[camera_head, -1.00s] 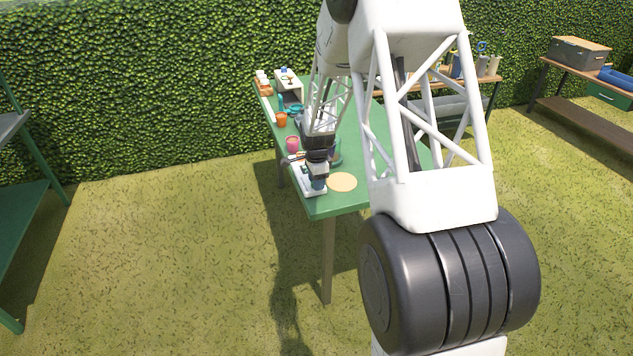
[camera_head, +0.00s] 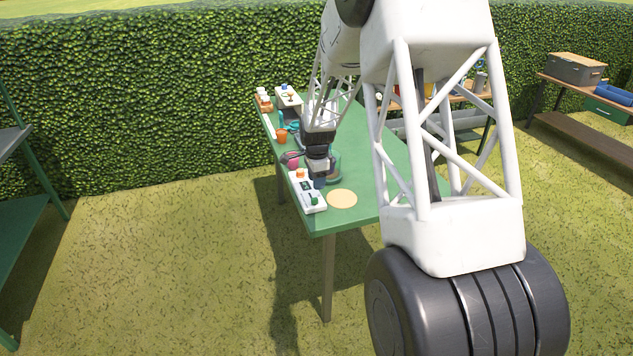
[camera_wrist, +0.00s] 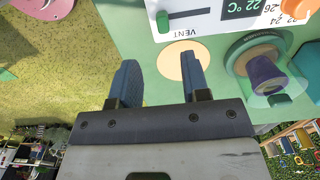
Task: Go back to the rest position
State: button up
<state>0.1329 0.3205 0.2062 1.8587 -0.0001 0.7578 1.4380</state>
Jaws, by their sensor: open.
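My gripper (camera_head: 318,181) is open, with nothing between its two dark fingers in the wrist view (camera_wrist: 160,78). It hangs above the green table (camera_head: 372,175), close to the white control panel (camera_head: 308,194). The panel also shows at the top of the wrist view (camera_wrist: 218,22), with a VENT slot, a green slider and a temperature display. In the head view the green slider (camera_head: 314,199) is at the panel's near end and an orange knob (camera_head: 300,173) at its far end. I cannot tell the gripper's exact height.
A tan disc (camera_head: 342,199) lies beside the panel. A pink pot (camera_head: 292,160) and an orange pot (camera_head: 281,136) stand farther back. In the wrist view a purple item (camera_wrist: 264,75) stands inside something clear. A shelf is at left and a bench at right; grass lies between.

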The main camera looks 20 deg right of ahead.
dwell(0.3)
jog(key=s+a+r+n+t, duration=0.1)
jog(key=s+a+r+n, duration=0.25)
jog(key=s+r, duration=0.6)
jog(key=s+a+r+n, duration=0.3)
jog(key=s+r+n, duration=0.2)
jog(key=s+r, duration=0.5)
jog(key=s+a+r+n, duration=0.1)
jog(key=s+n, duration=0.3)
jog(key=s, duration=1)
jog(key=s+a+r+n+t, duration=0.1)
jog(key=s+n, duration=0.4)
jog(key=s, duration=0.9)
jog(key=shift+s+a+r+t, duration=0.3)
jog(key=shift+a+r, duration=0.15)
jog(key=shift+a, duration=0.3)
jog(key=shift+w, duration=0.1)
dwell(0.3)
